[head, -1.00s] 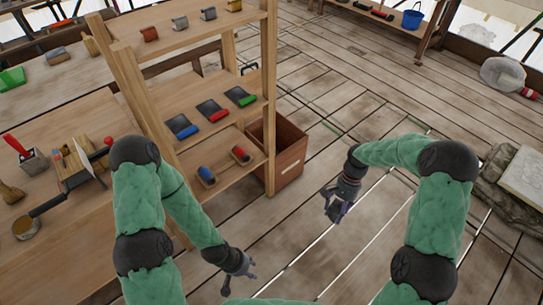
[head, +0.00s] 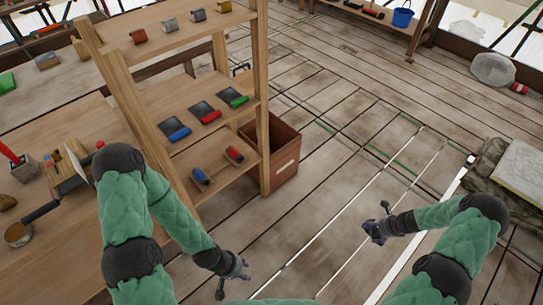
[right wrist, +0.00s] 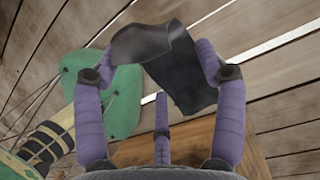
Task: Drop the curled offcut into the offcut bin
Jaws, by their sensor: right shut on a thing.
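The curled offcut (right wrist: 175,60) is a dark grey bent sheet in the right wrist view. My right gripper (right wrist: 160,75) is shut on it, with purple fingers on both sides. In the head view my right gripper (head: 376,228) hangs over bare floor at the right, and the offcut is hard to make out there. A brown open-topped wooden box with a pale label, which looks like the offcut bin (head: 285,165), stands on the floor beside the shelf. It is left of and beyond my right gripper. My left gripper (head: 233,278) is low, in front of the shelf, open and empty.
A wooden shelf (head: 262,110) holds several curled pieces and coloured rollers, left of the bin. A workbench (head: 50,245) with tools is at the left. A stone block (head: 520,170) lies at the right. The floor between is clear.

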